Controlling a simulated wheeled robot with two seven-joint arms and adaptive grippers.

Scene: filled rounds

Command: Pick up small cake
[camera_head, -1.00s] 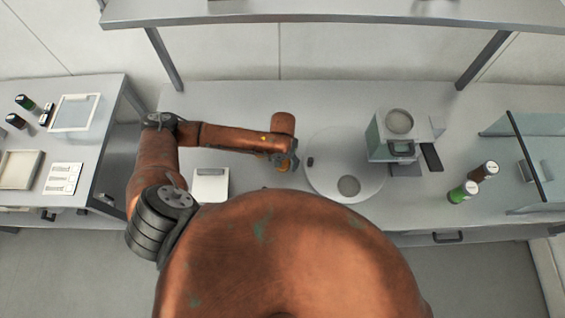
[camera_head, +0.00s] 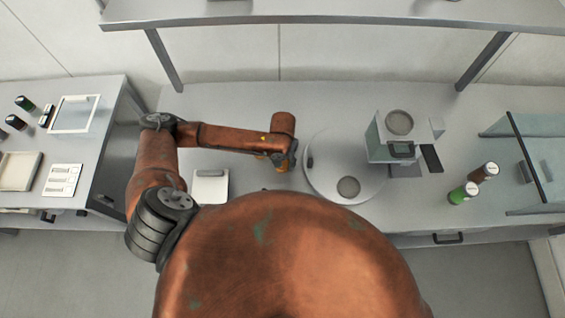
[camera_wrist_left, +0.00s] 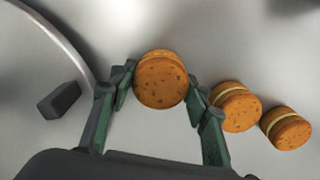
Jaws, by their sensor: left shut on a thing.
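In the left wrist view, a round, speckled orange-brown small cake (camera_wrist_left: 161,79) with a pale filling line is between the fingers of my left gripper (camera_wrist_left: 162,88). The fingers touch it on both sides and are shut on it. Two similar filled cakes, a nearer one (camera_wrist_left: 236,107) and a farther one (camera_wrist_left: 286,128), lie to the right of the gripper. In the head view my left gripper (camera_head: 282,160) is low over the counter, left of the round plate; my arm hides the held cake there. My right gripper is not in view.
A large round pale plate (camera_head: 326,180) with a dark block (camera_wrist_left: 59,100) and a grey disc (camera_head: 348,187) is right of the gripper. A grey machine (camera_head: 388,138), two bottles (camera_head: 463,192) and a white scale (camera_head: 210,186) stand on the counter. A shelf (camera_head: 330,17) hangs above.

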